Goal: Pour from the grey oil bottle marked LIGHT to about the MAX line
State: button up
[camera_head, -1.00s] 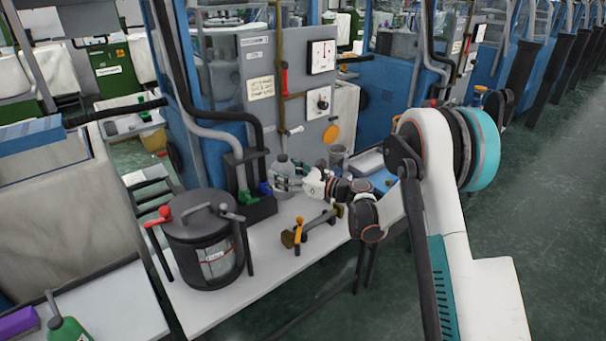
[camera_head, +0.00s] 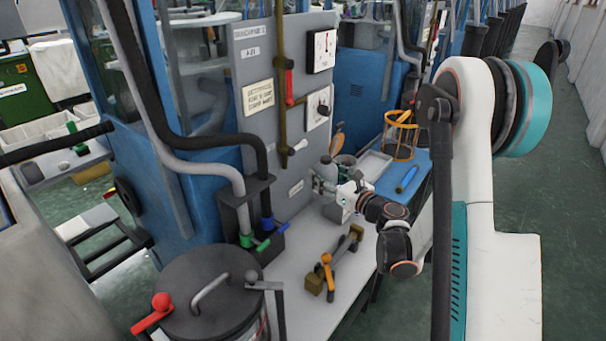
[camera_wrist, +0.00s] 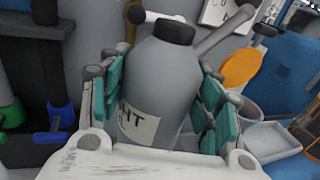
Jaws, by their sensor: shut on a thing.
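The grey bottle (camera_head: 326,171) with a black cap (camera_wrist: 174,27) is in my gripper (camera_head: 330,188). In the wrist view the bottle (camera_wrist: 165,75) stands nearly upright, tilted slightly in the picture. Its pale label (camera_wrist: 137,127) is partly hidden, so only its last letters show. Teal finger pads press on both sides of the bottle; the gripper (camera_wrist: 160,100) is shut on it. In the head view it is beside the grey machine panel (camera_head: 262,110), above the bench (camera_head: 296,250). The bottle's base is hidden, so I cannot tell whether it touches the bench. I see no MAX line.
A dark lidded pot (camera_head: 207,295) with a red-knobbed handle stands at the near left. A brass and orange tool (camera_head: 329,272) lies on the bench. A grey cup (camera_head: 346,162), white tray (camera_head: 374,164) and orange wire basket (camera_head: 401,138) are near the bottle. Hoses (camera_head: 200,165) hang left.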

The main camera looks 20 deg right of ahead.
jog(key=shift+w+d, duration=0.15)
jog(key=shift+d, duration=0.05)
jog(key=shift+w+d+m+p, duration=0.3)
jog(key=shift+m+p, duration=0.2)
jog(key=shift+p, duration=0.05)
jog(key=w+d+m+g+p, duration=0.1)
jog(key=p, duration=0.1)
jog(key=w+d+f+m+g+p, duration=0.1)
jog(key=m+p, duration=0.1)
jog(key=w+d+f+m+g+p, duration=0.1)
jog(key=w+m+p, duration=0.1)
jog(key=shift+d+f+g, duration=0.25)
jog(key=shift+d+g, duration=0.05)
jog(key=shift+r+m, duration=0.15)
jog(key=shift+m, duration=0.15)
jog(key=shift+r+p, duration=0.35)
jog(key=shift+r, duration=0.05)
dwell(0.3)
